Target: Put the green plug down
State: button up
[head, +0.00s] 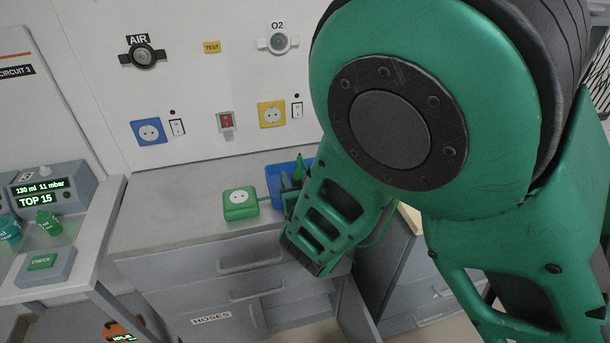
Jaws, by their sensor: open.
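I cannot make out a green plug for certain. A small green piece (298,172) shows at the blue bin on the grey counter, partly behind my green arm, and I cannot tell whether it is the plug. A green socket box (240,203) with a white face sits on the counter left of the bin, with a short green cable at its right side. My arm fills the right half of the view and reaches down in front of the counter edge. My gripper's fingertips are hidden behind it.
The blue bin (273,186) is partly covered by my arm. The grey counter (175,222) is clear left of the socket box. Blue (149,132) and yellow (272,114) wall sockets are above. A ventilator (48,190) stands at left. A lower cabinet door (356,312) stands open.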

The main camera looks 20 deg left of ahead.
jog(key=c, duration=1.3)
jog(key=shift+o, duration=0.2)
jog(key=shift+r, duration=0.1)
